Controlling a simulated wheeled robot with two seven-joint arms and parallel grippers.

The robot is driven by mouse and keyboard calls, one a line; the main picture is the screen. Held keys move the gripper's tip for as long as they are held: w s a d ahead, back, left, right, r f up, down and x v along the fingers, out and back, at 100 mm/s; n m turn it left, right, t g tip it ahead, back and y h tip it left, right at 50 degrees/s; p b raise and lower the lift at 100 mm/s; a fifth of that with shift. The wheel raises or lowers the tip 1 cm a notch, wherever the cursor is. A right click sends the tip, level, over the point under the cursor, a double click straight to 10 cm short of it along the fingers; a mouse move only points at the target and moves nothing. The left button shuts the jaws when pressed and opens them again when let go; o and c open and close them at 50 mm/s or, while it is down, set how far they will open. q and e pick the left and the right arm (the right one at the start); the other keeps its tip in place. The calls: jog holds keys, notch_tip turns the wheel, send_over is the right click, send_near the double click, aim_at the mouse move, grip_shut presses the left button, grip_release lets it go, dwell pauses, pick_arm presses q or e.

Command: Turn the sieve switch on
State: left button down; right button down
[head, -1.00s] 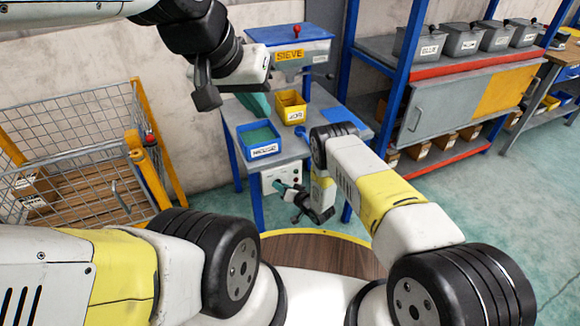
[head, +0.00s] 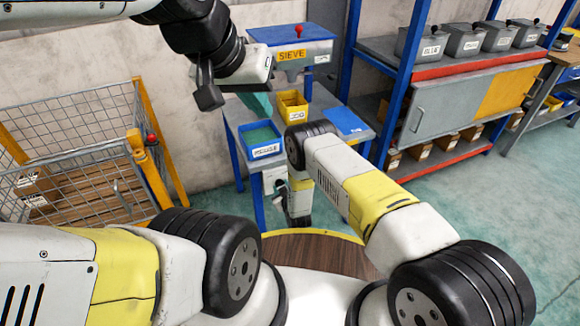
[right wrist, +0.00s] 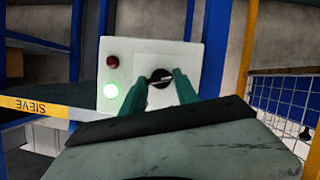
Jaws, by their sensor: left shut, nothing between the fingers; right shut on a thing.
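The white switch box (head: 270,176) hangs under the front of the sieve table and is partly hidden by my right arm. In the right wrist view the box (right wrist: 134,60) carries a dark red lamp (right wrist: 112,60), a bright green lit lamp (right wrist: 111,91) and a black rotary switch (right wrist: 160,76). My right gripper (right wrist: 165,84) is shut on the switch, with one teal finger on each side. My left gripper (head: 262,104) is shut and empty, above the table near the blue bin.
The sieve (head: 292,38), blue with a yellow label, stands at the back of the table (head: 238,112). A blue bin (head: 262,150) and a yellow bin (head: 292,96) are on it. A mesh cage (head: 70,150) is left; a blue-framed shelf (head: 400,50) is right.

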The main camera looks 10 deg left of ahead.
jog(key=shift+a+n+t+h, duration=0.1)
jog(key=shift+n+t+h, duration=0.25)
jog(key=shift+n, duration=0.45)
jog(key=c, duration=0.9)
grip_release()
jog(key=shift+s, duration=0.1)
jog(key=v, duration=0.7)
jog(key=shift+s, duration=0.35)
